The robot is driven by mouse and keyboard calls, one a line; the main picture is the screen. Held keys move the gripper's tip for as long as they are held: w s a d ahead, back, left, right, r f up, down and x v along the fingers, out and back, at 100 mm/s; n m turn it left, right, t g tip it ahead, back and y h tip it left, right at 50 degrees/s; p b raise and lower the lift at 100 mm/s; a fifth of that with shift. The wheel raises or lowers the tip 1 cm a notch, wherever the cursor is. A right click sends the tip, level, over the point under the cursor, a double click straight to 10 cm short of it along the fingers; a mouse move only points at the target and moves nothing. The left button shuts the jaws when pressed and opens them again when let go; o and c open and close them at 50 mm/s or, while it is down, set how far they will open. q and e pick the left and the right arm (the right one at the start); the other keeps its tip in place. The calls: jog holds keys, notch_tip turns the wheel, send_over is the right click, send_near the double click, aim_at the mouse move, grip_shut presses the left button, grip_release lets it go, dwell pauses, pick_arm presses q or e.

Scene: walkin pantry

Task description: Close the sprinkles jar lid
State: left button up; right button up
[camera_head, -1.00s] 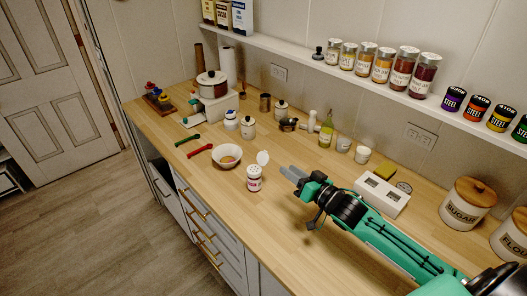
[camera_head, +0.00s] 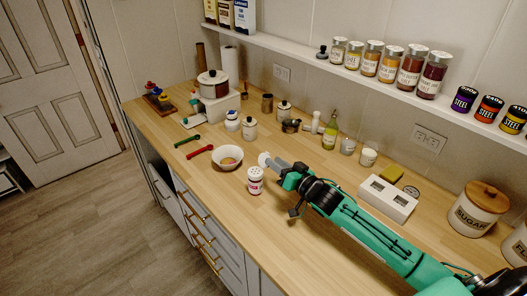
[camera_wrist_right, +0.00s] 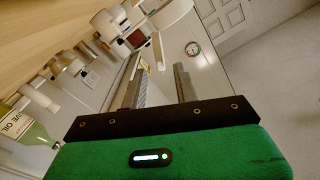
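The sprinkles jar (camera_head: 255,185), small and white with a dark pink label, stands upright on the wooden counter. Its round white lid (camera_head: 263,159) is flipped up at the jar's back right, not down on the top. My right gripper (camera_head: 277,164) is just right of the raised lid, fingertips close to it; I cannot tell whether they touch. In the right wrist view its two fingers (camera_wrist_right: 158,80) are apart, with nothing clearly held between them. My left gripper is not in view.
A white bowl (camera_head: 227,158) stands left of and behind the jar. An olive oil bottle (camera_head: 330,134) and small pots stand behind my right gripper. A white two-slot block (camera_head: 387,199) is right of my forearm. The counter in front of the jar is clear.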

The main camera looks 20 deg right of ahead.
aim_at(263, 154)
jog(key=shift+p+x, duration=0.7)
jog(key=shift+x, duration=2.5)
grip_shut()
